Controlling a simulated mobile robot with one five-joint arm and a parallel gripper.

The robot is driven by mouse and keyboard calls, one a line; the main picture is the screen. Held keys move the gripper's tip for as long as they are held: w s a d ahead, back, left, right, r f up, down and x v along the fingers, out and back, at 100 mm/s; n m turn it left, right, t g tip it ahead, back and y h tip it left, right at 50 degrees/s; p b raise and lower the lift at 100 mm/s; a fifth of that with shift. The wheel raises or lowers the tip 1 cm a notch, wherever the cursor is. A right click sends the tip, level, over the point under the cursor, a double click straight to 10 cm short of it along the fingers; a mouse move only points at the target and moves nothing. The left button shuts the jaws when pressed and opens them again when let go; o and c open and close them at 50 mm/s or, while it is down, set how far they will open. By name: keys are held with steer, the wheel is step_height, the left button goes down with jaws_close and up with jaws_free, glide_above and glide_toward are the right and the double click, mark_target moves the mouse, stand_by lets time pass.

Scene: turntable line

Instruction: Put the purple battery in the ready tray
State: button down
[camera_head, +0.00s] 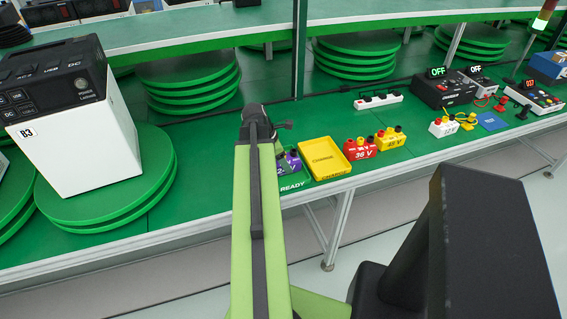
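The purple battery (289,163) stands on the green bench just right of my arm. My arm covers its left part. A white READY label (292,186) is on the bench in front of it. I cannot make out a ready tray; my arm covers the bench left of the label. My green arm rises through the middle of the view to a dark joint over the bench. My gripper's fingers are not visible, so I cannot tell whether it holds anything.
Right of the purple battery are a yellow tray (325,172), a red 36 V battery (361,150) and a yellow battery (391,141). A white battery (442,128) and instruments stand farther right. A large white unit (78,140) sits on green discs at left.

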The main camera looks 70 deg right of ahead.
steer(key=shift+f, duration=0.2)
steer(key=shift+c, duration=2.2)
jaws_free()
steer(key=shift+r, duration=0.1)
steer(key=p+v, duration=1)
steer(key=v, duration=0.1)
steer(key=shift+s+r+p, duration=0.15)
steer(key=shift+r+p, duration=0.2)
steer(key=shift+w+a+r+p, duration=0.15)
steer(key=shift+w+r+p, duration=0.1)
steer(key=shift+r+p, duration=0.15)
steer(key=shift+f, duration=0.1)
